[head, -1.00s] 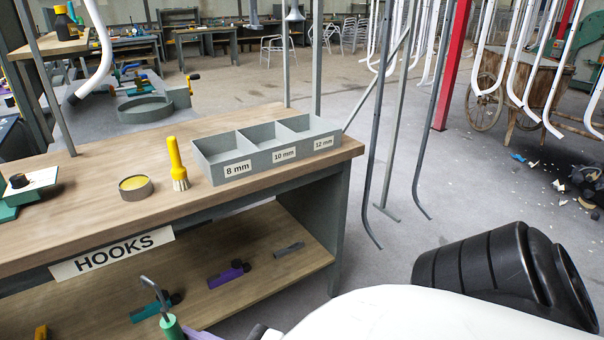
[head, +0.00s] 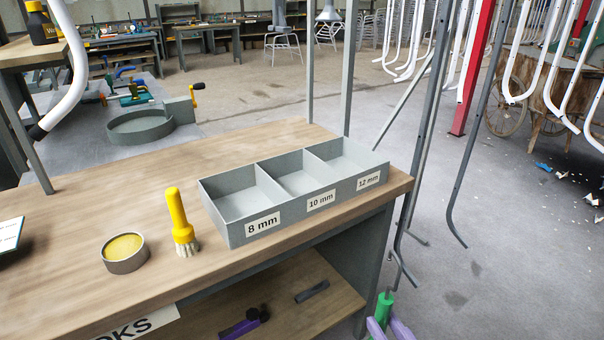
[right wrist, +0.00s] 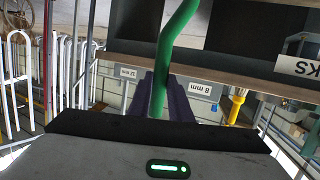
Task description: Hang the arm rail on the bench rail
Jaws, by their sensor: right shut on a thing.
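My right gripper (head: 386,326) has purple fingers and shows at the bottom edge of the head view. It is shut on a green-handled hook (head: 382,308), whose thin grey metal end rises above the handle, in front of the bench's right end. In the right wrist view a green shaft (right wrist: 172,50) runs up from between the purple fingers. Bent grey rails (head: 468,150) hang to the right of the bench. A white bent tube with a dark end (head: 68,85) hangs at upper left. I cannot tell which is the arm rail, and cannot single out the bench rail. My left gripper is not in view.
The wooden bench (head: 80,235) carries a grey three-part bin (head: 240,225), a yellow brush (head: 178,210) and a round tin (head: 125,255). Its lower shelf (head: 330,305) holds small parts. White bent tubes (head: 520,75) hang at upper right.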

